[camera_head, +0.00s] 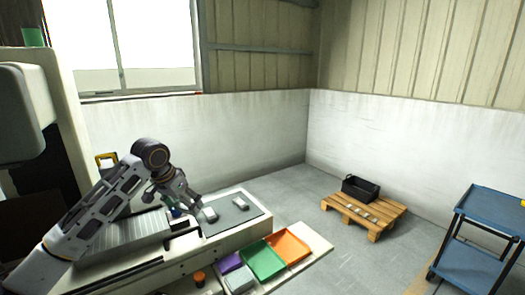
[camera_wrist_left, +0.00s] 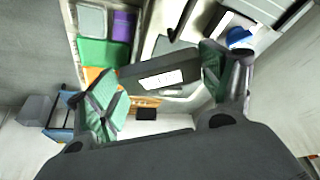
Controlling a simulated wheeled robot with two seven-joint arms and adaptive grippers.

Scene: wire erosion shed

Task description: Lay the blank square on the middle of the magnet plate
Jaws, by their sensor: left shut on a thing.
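The blank (camera_wrist_left: 155,75) is a dark grey block with a white label, held between the green-padded fingers of my left gripper (camera_wrist_left: 160,82) in the wrist view. In the head view my left gripper (camera_head: 190,204) is over the left side of the dark grey magnet plate (camera_head: 247,215), with a pale block, apparently the blank (camera_head: 210,214), at its fingertips. I cannot tell whether the blank touches the plate. A small pale piece (camera_head: 240,203) shows farther right on the plate. My right gripper is in neither view.
Purple (camera_head: 230,263), green (camera_head: 264,260) and orange (camera_head: 288,247) trays lie in front of the plate, beside a grey one (camera_head: 240,281). A pallet (camera_head: 378,223) with a black bin (camera_head: 360,188) and a blue cart (camera_head: 492,208) stand to the right. Floor between is clear.

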